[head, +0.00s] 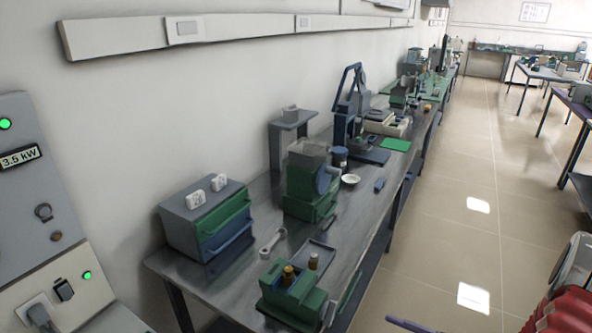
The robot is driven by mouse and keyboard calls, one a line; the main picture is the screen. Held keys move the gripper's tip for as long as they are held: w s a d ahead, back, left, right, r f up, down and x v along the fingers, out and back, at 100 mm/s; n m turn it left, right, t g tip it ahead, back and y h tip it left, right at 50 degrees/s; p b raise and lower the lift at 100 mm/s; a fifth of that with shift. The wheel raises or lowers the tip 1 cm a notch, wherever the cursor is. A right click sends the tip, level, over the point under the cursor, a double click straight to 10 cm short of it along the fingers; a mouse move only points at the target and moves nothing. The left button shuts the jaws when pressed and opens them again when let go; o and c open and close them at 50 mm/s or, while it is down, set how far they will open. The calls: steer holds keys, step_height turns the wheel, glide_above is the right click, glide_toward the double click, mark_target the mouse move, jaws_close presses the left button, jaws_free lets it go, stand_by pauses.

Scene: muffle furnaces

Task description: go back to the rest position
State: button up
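I do not see my gripper in the head view, so its fingers and anything in them are hidden from me. The task names no object. A long metal workbench (345,222) runs away from me along the left wall, with tools and devices on it.
On the bench stand a drawer box (178,222), a green machine (302,190), a wrench (272,241), a white dish (350,179) and a green box (287,303). A control panel (28,200) is at the left.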

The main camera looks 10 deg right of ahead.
steer(key=s+a+n+g+h, duration=0.4)
steer(key=s+g+h, duration=0.1)
steer(key=s+g, duration=0.6)
step_height(320, 180, up, 14)
steer(key=w+n+t+h, duration=0.2)
steer(key=n+h, duration=0.5)
steer(key=h, duration=0.2)
steer(key=a+r+n+t, duration=0.3)
steer(key=a+r+t, duration=0.1)
steer(key=a+r, duration=0.4)
steer(key=shift+s+r+h, duration=0.3)
steer(key=shift+s+r, duration=0.15)
steer(key=shift+r, duration=0.4)
